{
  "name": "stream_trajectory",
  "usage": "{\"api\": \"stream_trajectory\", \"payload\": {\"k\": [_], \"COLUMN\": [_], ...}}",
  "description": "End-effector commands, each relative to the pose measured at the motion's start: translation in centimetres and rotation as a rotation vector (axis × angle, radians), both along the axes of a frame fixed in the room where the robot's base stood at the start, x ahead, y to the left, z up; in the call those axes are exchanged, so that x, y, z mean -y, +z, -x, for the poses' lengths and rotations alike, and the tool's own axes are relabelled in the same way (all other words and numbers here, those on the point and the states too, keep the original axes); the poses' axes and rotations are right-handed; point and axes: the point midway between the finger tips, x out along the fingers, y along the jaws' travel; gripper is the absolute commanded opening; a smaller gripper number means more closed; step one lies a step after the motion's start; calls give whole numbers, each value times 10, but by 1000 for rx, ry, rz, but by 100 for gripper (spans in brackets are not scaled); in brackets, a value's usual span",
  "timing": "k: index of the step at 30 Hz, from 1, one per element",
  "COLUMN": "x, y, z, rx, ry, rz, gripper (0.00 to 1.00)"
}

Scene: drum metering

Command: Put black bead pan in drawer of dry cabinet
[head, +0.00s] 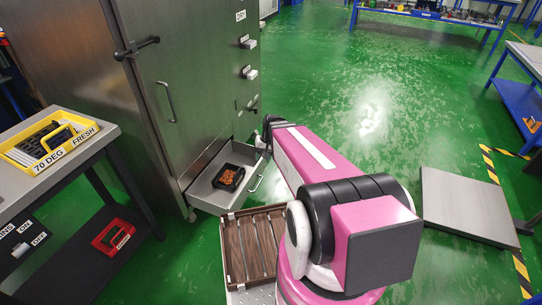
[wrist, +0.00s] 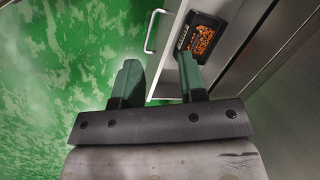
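The black bead pan (head: 228,178) holds orange beads and sits inside the pulled-out bottom drawer (head: 205,190) of the grey metal dry cabinet (head: 185,75). In the wrist view the pan (wrist: 183,42) lies in the drawer (wrist: 172,82), beyond my right finger, which covers a little of its near edge. My gripper (wrist: 158,68) is open, with its two dark green fingers apart and nothing between them. In the head view my gripper is mostly hidden by my arm, near the drawer's right side.
A wooden slatted tray (head: 236,262) is close in front of the drawer. A grey bench (head: 75,150) at left carries a yellow bin (head: 50,140) labelled 70 DEG FRESH, with a red holder (head: 113,237) on its lower shelf. Open green floor (head: 340,85) lies right of the cabinet.

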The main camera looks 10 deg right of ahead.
Motion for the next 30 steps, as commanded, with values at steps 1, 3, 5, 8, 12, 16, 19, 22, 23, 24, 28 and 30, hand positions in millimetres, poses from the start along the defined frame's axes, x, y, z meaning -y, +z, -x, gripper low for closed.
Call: {"api": "stream_trajectory", "payload": {"k": [1,3,5,8,12,16,19,22,23,24,28,30], "x": [5,14,20,26,29,29,29,28,28,28,28,28], "y": [22,38,48,58,60,60,60,59,59,59,59,59], "z": [28,43,53,60,61,60,60,60,60,60,60,60], "rx": [16,32,42,52,56,55,55,55,55,55,55,55], "ry": [32,67,88,107,115,114,114,114,114,114,114,114], "rz": [67,148,201,254,274,273,272,271,271,271,271,271], "gripper": [38,38,38,38,38,38,38,38,38,38,38,38]}}
